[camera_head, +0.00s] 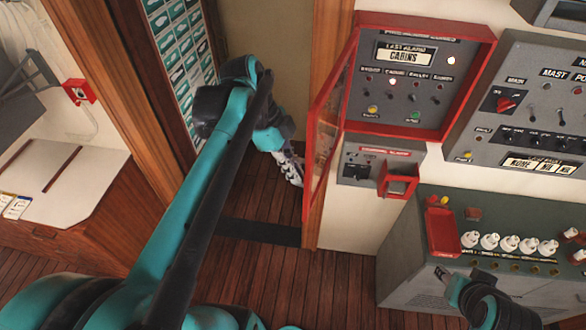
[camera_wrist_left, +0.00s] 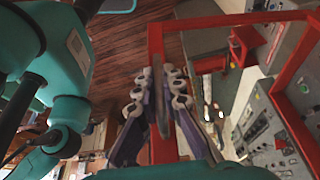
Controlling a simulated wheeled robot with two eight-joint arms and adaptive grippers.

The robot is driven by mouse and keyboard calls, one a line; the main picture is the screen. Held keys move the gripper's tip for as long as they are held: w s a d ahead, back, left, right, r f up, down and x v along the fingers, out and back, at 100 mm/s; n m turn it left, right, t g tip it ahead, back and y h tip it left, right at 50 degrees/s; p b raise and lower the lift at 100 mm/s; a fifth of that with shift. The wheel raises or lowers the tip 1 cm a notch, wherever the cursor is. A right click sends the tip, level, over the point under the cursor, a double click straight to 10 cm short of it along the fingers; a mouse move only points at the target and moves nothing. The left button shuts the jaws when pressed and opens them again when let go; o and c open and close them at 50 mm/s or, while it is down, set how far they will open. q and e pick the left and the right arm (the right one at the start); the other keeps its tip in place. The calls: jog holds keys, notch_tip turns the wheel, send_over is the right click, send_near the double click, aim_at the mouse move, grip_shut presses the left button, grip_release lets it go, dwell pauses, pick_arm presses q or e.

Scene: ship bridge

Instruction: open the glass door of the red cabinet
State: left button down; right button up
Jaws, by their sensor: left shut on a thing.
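The red cabinet (camera_head: 468,38) is on the wall at upper right in the head view, its grey panel with lamps and switches uncovered. Its red-framed glass door (camera_head: 322,118) is hinged on the left side and stands swung well out from the panel. My right gripper (camera_head: 445,274) is at lower right, small, near the grey console.
A grey switch panel (camera_head: 530,95) is right of the cabinet. Below are a small alarm box (camera_head: 372,166) with a red holder and a grey console (camera_head: 400,262) with white knobs. A wooden post (camera_head: 328,30) stands behind the door. Dark wooden floor (camera_head: 335,280) is open below.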

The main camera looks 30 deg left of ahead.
pick_arm(q)
jog(key=c, duration=1.9)
grip_release()
jog(key=shift+s, duration=0.1)
jog(key=v, duration=1.2)
